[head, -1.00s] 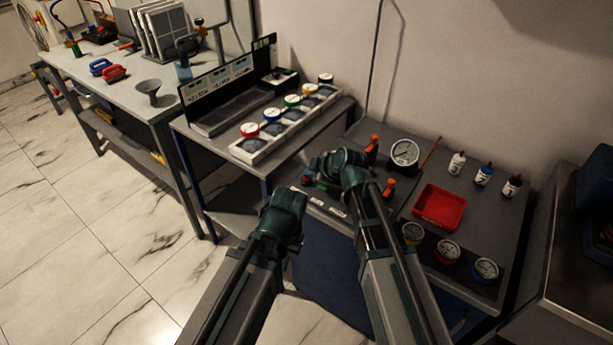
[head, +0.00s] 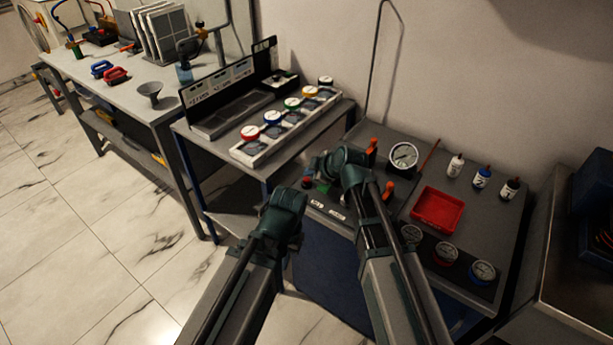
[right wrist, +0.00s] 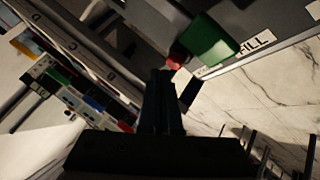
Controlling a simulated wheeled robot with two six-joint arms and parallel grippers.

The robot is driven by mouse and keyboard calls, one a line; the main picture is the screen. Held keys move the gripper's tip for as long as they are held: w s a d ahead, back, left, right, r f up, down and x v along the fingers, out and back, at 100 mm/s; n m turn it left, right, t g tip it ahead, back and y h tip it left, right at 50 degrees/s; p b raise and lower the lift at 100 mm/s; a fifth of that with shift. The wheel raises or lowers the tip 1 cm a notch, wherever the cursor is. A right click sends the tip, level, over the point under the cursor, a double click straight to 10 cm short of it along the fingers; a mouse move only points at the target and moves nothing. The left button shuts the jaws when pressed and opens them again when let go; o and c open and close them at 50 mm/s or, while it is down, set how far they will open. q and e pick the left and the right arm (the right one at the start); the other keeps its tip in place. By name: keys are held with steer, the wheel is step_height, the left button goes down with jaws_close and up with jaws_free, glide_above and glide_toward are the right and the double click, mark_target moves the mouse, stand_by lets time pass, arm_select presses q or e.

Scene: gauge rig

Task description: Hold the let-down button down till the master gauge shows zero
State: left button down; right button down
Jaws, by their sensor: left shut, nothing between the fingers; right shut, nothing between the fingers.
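The master gauge (head: 403,155), a white dial, stands at the back of the rig's grey bench; its reading is too small to tell. A red button (head: 307,182) and a green button (head: 322,187) sit near the bench's front left. In the right wrist view the red button (right wrist: 178,59) shows just beyond my fingertips, beside the green button (right wrist: 208,40) with the label FILL. The red one's label is mostly hidden. My right gripper (right wrist: 165,72) is shut and empty, close to the red button; contact cannot be told. My left gripper (head: 290,198) is shut, lower, before the bench edge.
Orange-handled valves (head: 372,146) stand beside the gauge. A red tray (head: 437,208), several small bottles (head: 482,177) and three smaller gauges (head: 446,253) occupy the bench's right side. A side table (head: 240,165) with coloured-rim gauges stands left. Floor is clear at far left.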

steer(key=shift+r, duration=0.2)
step_height(320, 180, up, 5)
steer(key=p, duration=0.5)
stand_by(0.4)
steer(key=s+d+m+g+h+p, duration=0.2)
steer(key=s+m, duration=0.4)
steer(key=s, duration=0.7)
steer(key=s+d+m+g+h+p, duration=0.3)
steer(key=s+m+g+h+p, duration=0.1)
steer(key=s, duration=0.9)
steer(key=shift+r+m+g+h+p, duration=0.35)
steer(key=shift+m+g+p, duration=0.25)
steer(key=shift+m+g, duration=0.45)
steer(key=shift+t, duration=0.25)
